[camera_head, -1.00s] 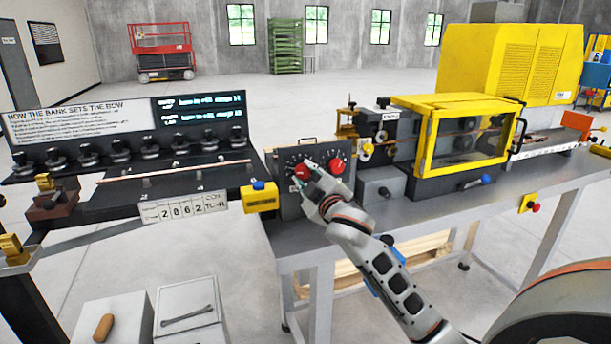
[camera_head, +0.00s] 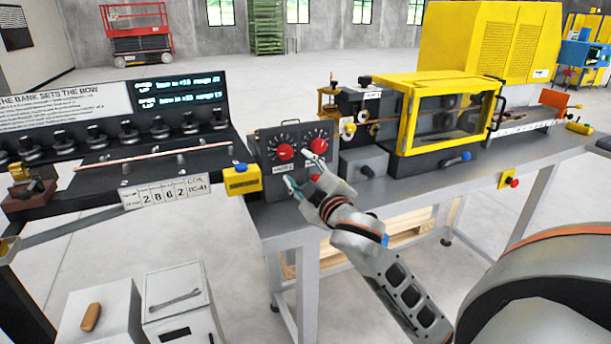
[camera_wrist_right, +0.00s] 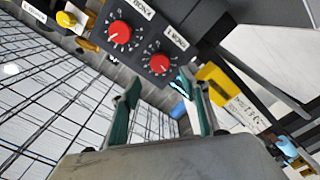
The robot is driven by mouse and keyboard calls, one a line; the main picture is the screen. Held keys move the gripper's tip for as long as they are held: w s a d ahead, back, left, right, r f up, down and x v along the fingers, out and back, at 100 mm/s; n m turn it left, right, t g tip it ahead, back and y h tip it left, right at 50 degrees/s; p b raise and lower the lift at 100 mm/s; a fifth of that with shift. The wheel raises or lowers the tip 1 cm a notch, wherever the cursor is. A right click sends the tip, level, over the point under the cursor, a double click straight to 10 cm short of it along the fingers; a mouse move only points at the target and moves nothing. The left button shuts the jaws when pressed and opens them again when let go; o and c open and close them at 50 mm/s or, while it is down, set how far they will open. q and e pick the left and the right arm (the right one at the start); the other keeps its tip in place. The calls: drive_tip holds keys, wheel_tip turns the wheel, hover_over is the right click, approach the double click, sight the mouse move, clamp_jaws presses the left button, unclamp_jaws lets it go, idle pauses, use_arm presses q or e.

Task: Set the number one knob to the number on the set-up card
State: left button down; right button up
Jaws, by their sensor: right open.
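Two red knobs with white dial marks sit side by side on a dark panel (camera_head: 290,138). The left knob (camera_head: 285,152) has a small label below it that seems to read KNOB 1; the right knob (camera_head: 319,146) is beside it. In the right wrist view the knob nearer the fingers (camera_wrist_right: 160,63) is this left one. Its exact setting is too small to read. My right gripper (camera_head: 303,174) is open and empty, in front of and below the knobs, apart from them. My left gripper is out of view.
A yellow block (camera_head: 241,180) stands just left of the panel. A grey box (camera_head: 364,163) and a yellow-framed guard (camera_head: 402,120) stand to its right. A dark display (camera_head: 178,92) is above a row of black knobs at the left.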

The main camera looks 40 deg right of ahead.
drive_tip(key=shift+v, duration=1.55)
drive_tip(key=s+a+f+g+y, duration=0.1)
drive_tip(key=s+a+f, duration=0.15)
drive_tip(key=f, duration=0.65)
drive_tip(key=s+a+f+g+y, duration=0.1)
drive_tip(key=a+f+g+y, duration=0.15)
drive_tip(key=f, duration=0.65)
drive_tip(key=s+a+f+y, duration=0.15)
drive_tip(key=a+f, duration=0.25)
drive_tip(key=f, duration=0.6)
drive_tip(key=s+a+f+m+g, duration=0.1)
drive_tip(key=s+a+f, duration=0.2)
drive_tip(key=s+f, duration=0.2)
drive_tip(key=s+a+f+m+g+y, duration=0.1)
drive_tip(key=s+a+f, duration=0.1)
drive_tip(key=s+f, duration=0.4)
drive_tip(key=s+a+f+m+g, duration=0.1)
drive_tip(key=s+a+f, duration=0.2)
drive_tip(key=s+f, duration=0.3)
drive_tip(key=shift+s+a+f, duration=0.2)
drive_tip(key=shift+a+f, duration=0.1)
drive_tip(key=shift+f, duration=0.45)
drive_tip(key=shift+d+r+g, duration=0.1)
drive_tip(key=shift+g, duration=0.15)
